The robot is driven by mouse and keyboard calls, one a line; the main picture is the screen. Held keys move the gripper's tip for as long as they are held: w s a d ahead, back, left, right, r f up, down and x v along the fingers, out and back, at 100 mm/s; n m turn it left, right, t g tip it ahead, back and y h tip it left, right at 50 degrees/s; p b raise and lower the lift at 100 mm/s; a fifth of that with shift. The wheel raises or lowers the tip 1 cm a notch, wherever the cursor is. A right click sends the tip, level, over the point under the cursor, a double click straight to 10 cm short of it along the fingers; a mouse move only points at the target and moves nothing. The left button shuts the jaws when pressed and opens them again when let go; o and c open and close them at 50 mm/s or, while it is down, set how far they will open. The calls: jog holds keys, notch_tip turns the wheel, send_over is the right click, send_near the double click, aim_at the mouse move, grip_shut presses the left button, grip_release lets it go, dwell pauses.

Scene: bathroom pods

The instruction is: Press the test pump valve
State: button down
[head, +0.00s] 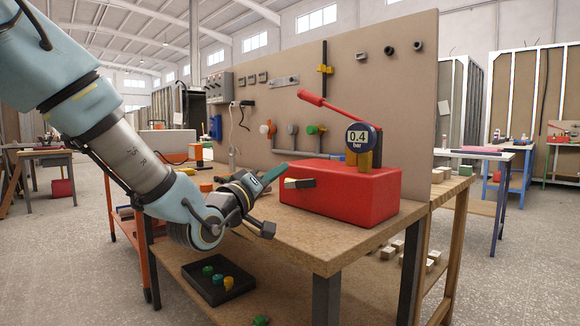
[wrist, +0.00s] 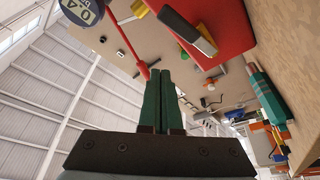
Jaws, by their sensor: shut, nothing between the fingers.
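The test pump (head: 345,203) is a red box on the workbench, with a red pump handle (head: 340,109) and a round gauge (head: 358,137) reading 0.4 bar. The fingers (wrist: 160,74) are together and empty, apart from the valve.
A tan backboard (head: 385,110) with pipes and fittings stands behind the workbench (head: 325,243). A black tray (head: 218,284) with coloured caps is on the lower shelf. Tools and small parts lie on the bench behind my gripper. The bench front by the pump is clear.

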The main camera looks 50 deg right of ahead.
jog(key=shift+w+v, duration=0.15)
jog(key=shift+v, duration=0.85)
jog(key=shift+w+v, duration=0.2)
jog(key=shift+v, duration=0.75)
jog(key=shift+f, duration=0.2)
